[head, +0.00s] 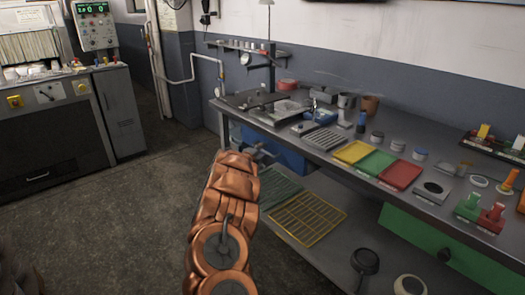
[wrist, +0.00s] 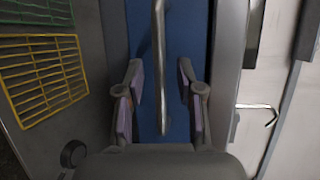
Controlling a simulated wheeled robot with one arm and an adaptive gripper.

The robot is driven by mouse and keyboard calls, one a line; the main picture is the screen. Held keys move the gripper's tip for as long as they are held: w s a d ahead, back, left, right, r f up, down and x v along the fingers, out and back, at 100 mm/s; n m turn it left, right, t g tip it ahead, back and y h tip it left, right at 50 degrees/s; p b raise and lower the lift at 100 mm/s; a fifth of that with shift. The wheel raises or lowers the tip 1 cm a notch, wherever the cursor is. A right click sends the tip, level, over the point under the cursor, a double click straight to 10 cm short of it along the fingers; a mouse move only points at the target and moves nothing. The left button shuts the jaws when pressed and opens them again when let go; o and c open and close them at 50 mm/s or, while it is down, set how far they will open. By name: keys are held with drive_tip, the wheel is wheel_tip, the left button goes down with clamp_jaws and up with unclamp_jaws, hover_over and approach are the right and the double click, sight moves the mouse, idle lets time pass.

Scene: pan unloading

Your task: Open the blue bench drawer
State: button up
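The blue bench drawer (head: 290,158) is under the left part of the workbench, partly hidden by my arm and gripper. Its blue front (wrist: 180,40) fills the middle of the wrist view. A grey metal bar handle (wrist: 159,60) runs up and down that front in the picture. My gripper (wrist: 160,82) is open, with one finger on each side of the handle and a gap on both sides. In the head view my gripper (head: 262,153) is at the drawer's front. The drawer looks shut.
A yellow wire rack (head: 308,218) and a green one (head: 280,190) lie on the lower shelf beside the drawer. A green drawer (head: 440,245) is further right. The bench top (head: 330,165) holds trays, jars and tools.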

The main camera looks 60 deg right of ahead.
drive_tip(key=shift+w+d+f, duration=0.1)
drive_tip(key=shift+d+f, duration=0.05)
drive_tip(key=shift+d, duration=0.35)
drive_tip(key=shift+c, duration=0.3)
clamp_jaws()
